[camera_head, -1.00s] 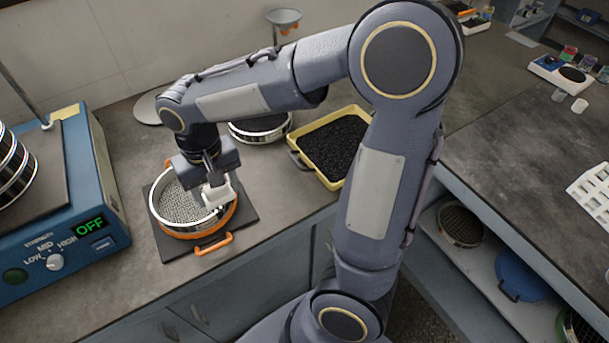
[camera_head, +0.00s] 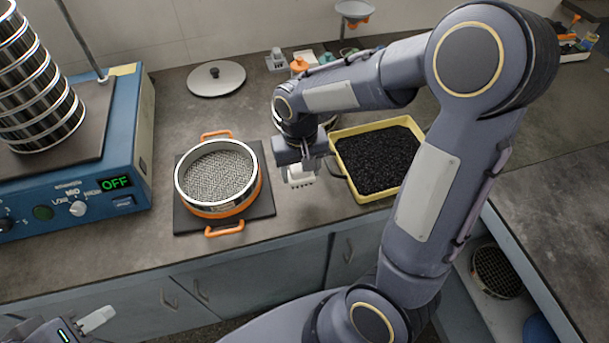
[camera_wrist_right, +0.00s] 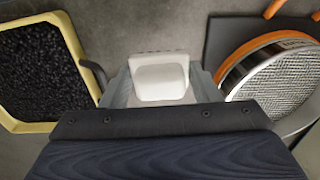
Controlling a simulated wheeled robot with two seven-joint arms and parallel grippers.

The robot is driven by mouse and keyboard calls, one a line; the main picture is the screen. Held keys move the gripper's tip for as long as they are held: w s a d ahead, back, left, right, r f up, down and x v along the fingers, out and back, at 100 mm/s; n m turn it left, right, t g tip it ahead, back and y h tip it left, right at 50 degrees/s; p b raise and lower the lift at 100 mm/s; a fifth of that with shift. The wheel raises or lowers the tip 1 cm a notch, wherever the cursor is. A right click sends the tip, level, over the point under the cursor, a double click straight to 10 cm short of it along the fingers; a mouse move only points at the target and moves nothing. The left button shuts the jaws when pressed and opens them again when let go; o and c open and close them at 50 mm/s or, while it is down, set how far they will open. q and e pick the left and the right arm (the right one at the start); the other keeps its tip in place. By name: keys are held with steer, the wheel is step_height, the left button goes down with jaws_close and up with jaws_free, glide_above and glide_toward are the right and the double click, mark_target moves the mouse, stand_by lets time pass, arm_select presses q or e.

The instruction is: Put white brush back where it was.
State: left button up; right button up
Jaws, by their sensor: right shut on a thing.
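The white brush (camera_head: 300,177) is held in my right gripper (camera_head: 300,165), above the bench between the sieve and the yellow tray. In the right wrist view the brush (camera_wrist_right: 160,82) sits between the jaws, with its pale edge pointing away from the palm. My right gripper is shut on it. The round metal sieve (camera_head: 218,178) with an orange holder stands on a dark mat, left of my right gripper. Part of my left gripper (camera_head: 97,319) shows at the bottom left corner; its jaws are not clear.
A yellow tray of black granules (camera_head: 345,165) is close to the right of my right gripper. A blue shaker (camera_head: 140,150) reading OFF, with stacked sieves, stands at left. A grey lid (camera_head: 216,78) and small items lie behind. Bare bench lies between mat and tray.

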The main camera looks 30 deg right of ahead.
mark_target(304, 177)
steer(key=shift+w+d+f, duration=0.25)
steer(key=shift+d+f, duration=0.1)
steer(key=shift+f, duration=0.2)
steer(key=shift+w+d+f, duration=0.25)
steer(key=shift+d+f, duration=0.1)
steer(key=shift+f, duration=0.15)
steer(key=shift+w+d+f, duration=0.1)
steer(key=shift+w+f, duration=0.05)
steer(key=shift+f, duration=1.6)
steer(key=shift+f+b, duration=0.2)
steer(key=shift+b, duration=0.1)
steer(key=o, duration=0.9)
